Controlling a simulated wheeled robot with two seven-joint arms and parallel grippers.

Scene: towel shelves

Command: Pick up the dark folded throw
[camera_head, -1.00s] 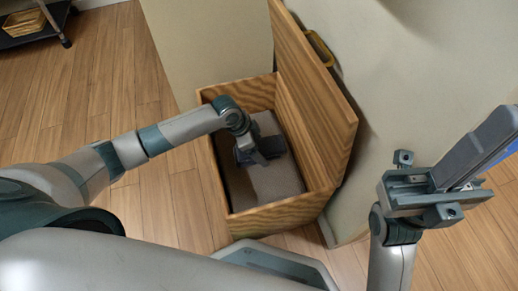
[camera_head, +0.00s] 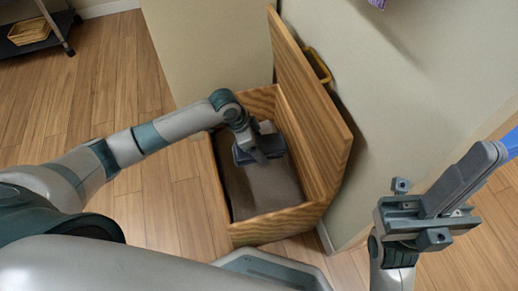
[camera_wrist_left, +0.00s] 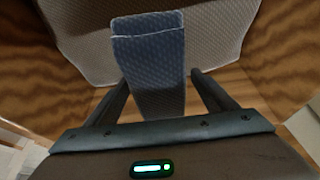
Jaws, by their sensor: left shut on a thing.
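The dark folded throw (camera_wrist_left: 152,62) is a narrow blue-grey bundle with a patterned weave, upright between my left gripper's two dark fingers in the left wrist view. In the head view the throw (camera_head: 268,148) shows partly beside my wrist, inside the open wooden box. My left gripper (camera_head: 256,152) is shut on the throw, over the box's back part. The gripper (camera_wrist_left: 158,95) shows from behind in the wrist view. My right gripper (camera_head: 488,158) is at the right, outside the box. Whether its jaws are open or shut is unclear.
The wooden box (camera_head: 272,224) stands on the floor with its lid (camera_head: 312,105) raised against the wall. A grey-brown textured surface (camera_head: 262,190) covers its inside bottom. A dark cart with a wicker basket (camera_head: 30,31) is far left. The floor left of the box is clear.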

